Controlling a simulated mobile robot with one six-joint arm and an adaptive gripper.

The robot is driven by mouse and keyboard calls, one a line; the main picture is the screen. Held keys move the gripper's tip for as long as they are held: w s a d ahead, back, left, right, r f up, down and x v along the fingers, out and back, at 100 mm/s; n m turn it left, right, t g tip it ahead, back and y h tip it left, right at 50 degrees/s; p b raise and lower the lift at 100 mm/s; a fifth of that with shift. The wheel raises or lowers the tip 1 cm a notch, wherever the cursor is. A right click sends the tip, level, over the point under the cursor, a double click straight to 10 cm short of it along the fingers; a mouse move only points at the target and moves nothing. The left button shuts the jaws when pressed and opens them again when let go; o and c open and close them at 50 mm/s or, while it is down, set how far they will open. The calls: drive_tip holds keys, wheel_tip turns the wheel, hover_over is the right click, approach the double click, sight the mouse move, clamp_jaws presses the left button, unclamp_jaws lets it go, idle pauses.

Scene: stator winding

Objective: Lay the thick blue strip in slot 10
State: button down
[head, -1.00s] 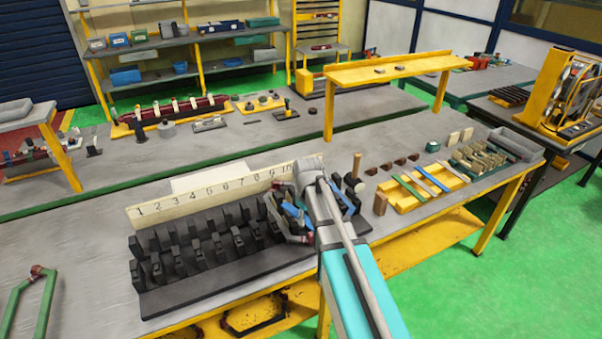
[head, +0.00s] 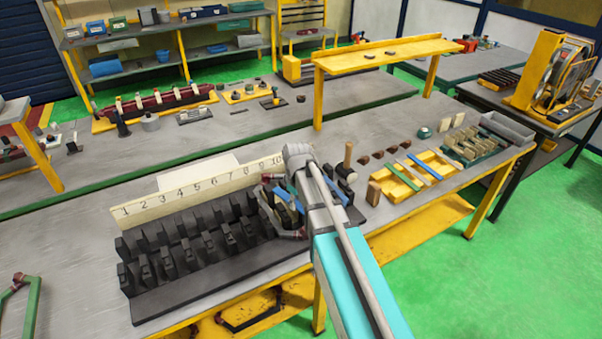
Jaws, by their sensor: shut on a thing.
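The dark slotted stator block (head: 190,292) lies on the table in the head view, with upright teeth in rows. A cream board behind it (head: 150,207) carries the numbers 1 to 10. My gripper (head: 284,208) is at the block's right end, just in front of number 10. It is shut on a blue strip (head: 291,199), which shows only in part between dark gripper parts. The strip is close to the slot 10 end, but I cannot tell whether it is inside the slot. My wrist and arm hide the block's right edge.
A yellow tray (head: 440,179) with several coloured strips stands to the right. A wooden post (head: 348,154) and small brown blocks stand close behind and right of my arm. A yellow raised shelf (head: 385,52) stands farther back. The table left of the block is mostly clear.

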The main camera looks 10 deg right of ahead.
drive_tip(key=w+d+m, duration=0.3)
drive_tip(key=w, duration=1)
drive_tip(key=shift+d+r, duration=0.15)
drive_tip(key=shift+r, duration=0.1)
drive_tip(key=shift+f, duration=0.15)
drive_tip(key=shift+f+b, duration=1.95)
drive_tip(key=shift+f, duration=0.05)
drive_tip(key=shift+f, duration=0.2)
drive_tip(key=shift+s+f+b, duration=0.1)
drive_tip(key=shift+f+b, duration=1.5)
drive_tip(key=shift+b, duration=0.15)
idle(0.3)
drive_tip(key=shift+c, duration=1.3)
unclamp_jaws()
